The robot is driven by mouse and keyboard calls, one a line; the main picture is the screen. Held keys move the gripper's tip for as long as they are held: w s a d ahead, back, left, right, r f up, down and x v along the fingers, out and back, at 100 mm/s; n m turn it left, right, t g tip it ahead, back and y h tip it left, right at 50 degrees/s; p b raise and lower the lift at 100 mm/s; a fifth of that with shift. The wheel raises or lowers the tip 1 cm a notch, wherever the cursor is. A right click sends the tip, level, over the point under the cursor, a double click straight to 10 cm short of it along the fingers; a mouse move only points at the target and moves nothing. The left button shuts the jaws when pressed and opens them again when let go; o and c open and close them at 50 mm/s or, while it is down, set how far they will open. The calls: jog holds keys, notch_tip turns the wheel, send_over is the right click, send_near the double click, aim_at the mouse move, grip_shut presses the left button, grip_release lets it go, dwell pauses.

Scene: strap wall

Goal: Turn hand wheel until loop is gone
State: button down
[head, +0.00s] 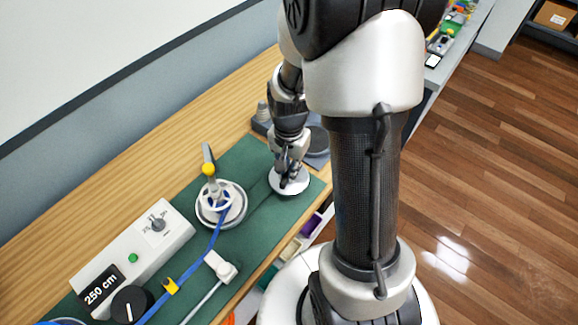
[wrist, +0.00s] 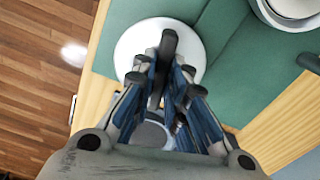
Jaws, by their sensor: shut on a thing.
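The hand wheel (head: 290,187) is a white disc on the green mat, under my gripper (head: 288,172). In the wrist view the white disc (wrist: 133,42) shows with a dark upright handle (wrist: 169,43) on it. The fingers (wrist: 163,78) are shut around this handle. A blue strap (head: 214,240) runs from a white spoked reel (head: 234,213) toward the lower left of the head view. A grey lever with a yellow knob (head: 208,169) stands at the reel. I cannot make out a loose loop in the strap.
A white control box (head: 133,257) with a dial and green button, a "250 cm" label (head: 101,289) and a black knob (head: 131,304) are at left. A yellow clip (head: 170,287) sits on the strap, a white fitting (head: 221,265) nearby. Wooden floor lies right.

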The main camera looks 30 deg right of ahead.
jog(key=shift+m, duration=0.3)
jog(key=c, duration=1.6)
grip_release()
notch_tip(320, 180, up, 12)
